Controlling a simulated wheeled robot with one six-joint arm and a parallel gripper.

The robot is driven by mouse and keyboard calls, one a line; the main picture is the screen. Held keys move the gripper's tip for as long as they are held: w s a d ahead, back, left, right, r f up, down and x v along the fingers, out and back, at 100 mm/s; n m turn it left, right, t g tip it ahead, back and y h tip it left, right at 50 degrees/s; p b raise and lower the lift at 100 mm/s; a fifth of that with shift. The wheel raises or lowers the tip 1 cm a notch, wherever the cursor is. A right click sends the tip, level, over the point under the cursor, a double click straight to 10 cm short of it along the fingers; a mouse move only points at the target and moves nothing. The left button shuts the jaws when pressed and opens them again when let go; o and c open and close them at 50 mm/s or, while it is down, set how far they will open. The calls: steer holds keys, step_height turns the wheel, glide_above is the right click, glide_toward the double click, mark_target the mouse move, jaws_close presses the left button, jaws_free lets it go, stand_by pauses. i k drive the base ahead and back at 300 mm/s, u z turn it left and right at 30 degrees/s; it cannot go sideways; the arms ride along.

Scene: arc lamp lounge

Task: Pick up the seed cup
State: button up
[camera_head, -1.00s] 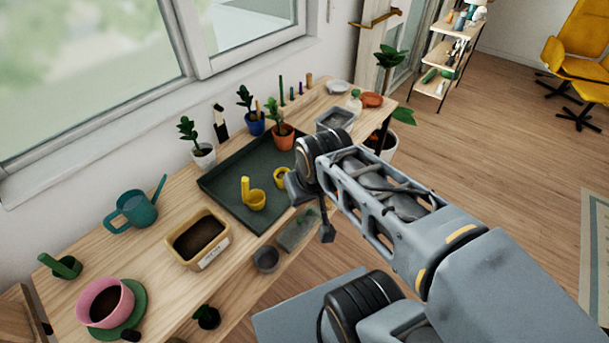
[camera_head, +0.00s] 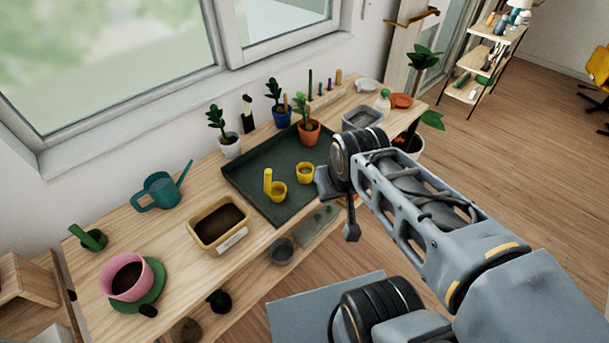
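A small yellow cup (camera_head: 305,173) stands on the dark green tray (camera_head: 248,194), near its front right edge; it looks like the seed cup. A yellow scoop (camera_head: 277,191) with an upright handle is on the tray just left of it. My gripper (camera_head: 340,208) hangs to the right of the cup in the picture, near the table's front edge, apparently apart from it. A dark finger shows pointing down; the other is not clear, so its opening cannot be told.
Potted plants (camera_head: 309,131) stand along the tray's back. A soil box (camera_head: 219,226), teal watering can (camera_head: 160,190) and pink pot (camera_head: 127,277) are to the left. A grey bin (camera_head: 362,118) is behind my arm. A lower shelf holds a dark pot (camera_head: 281,251).

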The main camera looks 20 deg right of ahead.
mark_target(304, 170)
steer(key=u, duration=3.85)
steer(key=k, duration=1.45)
steer(key=z, duration=0.45)
